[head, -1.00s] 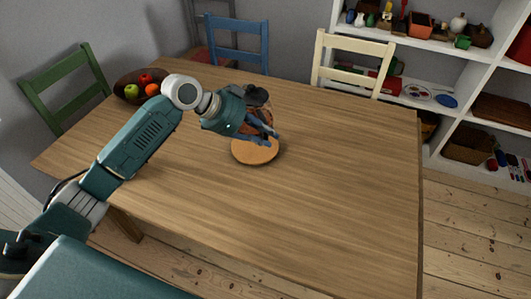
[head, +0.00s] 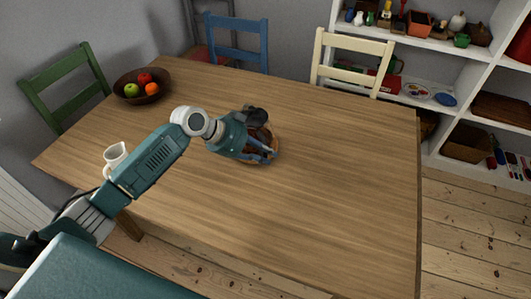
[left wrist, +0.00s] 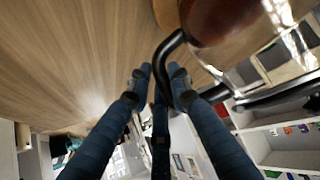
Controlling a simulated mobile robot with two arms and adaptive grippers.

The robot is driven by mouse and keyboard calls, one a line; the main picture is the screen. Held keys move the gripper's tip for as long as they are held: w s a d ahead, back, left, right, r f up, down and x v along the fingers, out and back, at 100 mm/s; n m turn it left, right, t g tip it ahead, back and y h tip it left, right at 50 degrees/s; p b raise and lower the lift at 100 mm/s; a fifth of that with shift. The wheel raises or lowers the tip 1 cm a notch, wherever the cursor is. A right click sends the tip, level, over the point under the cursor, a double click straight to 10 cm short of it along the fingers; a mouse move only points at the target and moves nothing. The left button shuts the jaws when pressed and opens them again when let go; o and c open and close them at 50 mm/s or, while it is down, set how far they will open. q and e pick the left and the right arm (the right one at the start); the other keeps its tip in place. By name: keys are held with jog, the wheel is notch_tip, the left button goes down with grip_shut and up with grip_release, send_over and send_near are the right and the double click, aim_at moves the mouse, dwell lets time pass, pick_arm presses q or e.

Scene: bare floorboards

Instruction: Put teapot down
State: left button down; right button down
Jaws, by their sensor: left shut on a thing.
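The teapot is a glossy reddish-brown pot with a shiny metal part and a black handle. In the head view it is mostly hidden behind my left gripper (head: 264,153). In the left wrist view the teapot (left wrist: 222,18) is at the top right. Its black handle (left wrist: 166,52) curves down to the fingers of the left gripper (left wrist: 160,82), which are shut on it. A round wooden board (head: 277,151) shows as a thin rim around the gripper and pot. I cannot tell whether the teapot touches the board. My right gripper is not in view.
A fruit bowl (head: 155,96) stands at the back left of the wooden table (head: 330,190). A white jug (head: 115,154) stands near the left edge, beside my arm. Green, blue and cream chairs surround the table. The table's right and front areas are clear.

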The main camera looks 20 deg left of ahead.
pick_arm(q)
jog(key=shift+w, duration=0.1)
jog(key=c, duration=1.6)
grip_release()
jog(key=shift+f, duration=0.1)
jog(key=b+v, duration=0.1)
jog(key=v, duration=1.1)
jog(key=shift+r, duration=0.25)
